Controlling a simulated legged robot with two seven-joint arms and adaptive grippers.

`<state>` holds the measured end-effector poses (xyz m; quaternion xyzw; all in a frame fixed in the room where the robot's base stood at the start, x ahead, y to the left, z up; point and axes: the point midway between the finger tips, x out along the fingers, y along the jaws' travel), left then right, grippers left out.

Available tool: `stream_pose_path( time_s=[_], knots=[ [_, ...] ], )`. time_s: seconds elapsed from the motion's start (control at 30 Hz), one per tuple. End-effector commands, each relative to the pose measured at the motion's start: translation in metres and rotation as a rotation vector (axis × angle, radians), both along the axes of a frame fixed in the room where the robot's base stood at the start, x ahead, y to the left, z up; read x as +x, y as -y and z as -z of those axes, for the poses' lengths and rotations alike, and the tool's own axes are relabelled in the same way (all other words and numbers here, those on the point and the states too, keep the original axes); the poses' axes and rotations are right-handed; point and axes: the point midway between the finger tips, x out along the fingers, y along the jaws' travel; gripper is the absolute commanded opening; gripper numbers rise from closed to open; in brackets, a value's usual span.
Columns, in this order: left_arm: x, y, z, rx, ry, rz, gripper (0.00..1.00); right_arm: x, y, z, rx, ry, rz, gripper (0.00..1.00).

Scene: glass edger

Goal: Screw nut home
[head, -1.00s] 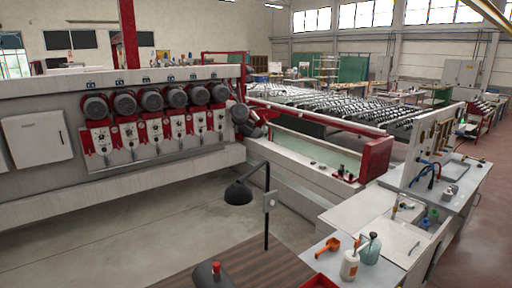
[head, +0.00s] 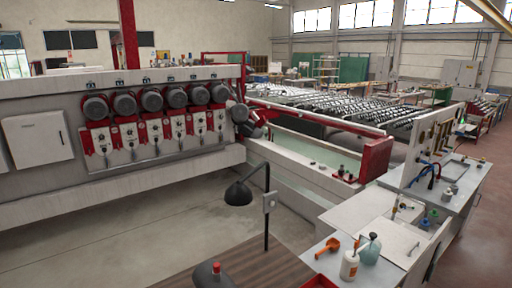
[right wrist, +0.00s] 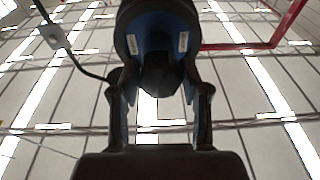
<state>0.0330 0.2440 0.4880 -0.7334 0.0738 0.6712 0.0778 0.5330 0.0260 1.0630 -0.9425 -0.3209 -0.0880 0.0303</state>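No nut can be made out in the head view or the right wrist view. My right gripper (right wrist: 160,115) shows in the right wrist view with its two dark fingers apart. Ceiling shows between the fingers, and I see nothing held there. A dark round body with blue bands and small white labels fills the top middle of that view. A dark block fills the bottom; I cannot tell what it is. My left gripper is in neither view.
A wooden tabletop (head: 262,262) at the bottom carries a black lamp (head: 240,192) and a red-topped dark knob (head: 216,268). The glass edger (head: 140,160) stands behind open floor.

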Motion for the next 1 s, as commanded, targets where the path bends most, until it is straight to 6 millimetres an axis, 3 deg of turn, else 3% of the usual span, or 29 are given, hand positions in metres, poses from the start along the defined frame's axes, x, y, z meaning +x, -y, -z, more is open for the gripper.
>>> stream_pose_path(
  time_s=[1.0],
  knots=[
    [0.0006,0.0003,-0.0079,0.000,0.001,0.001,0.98,-0.0097,0.0071,-0.0007,0.000,0.001,0.000,0.09]
  ],
)
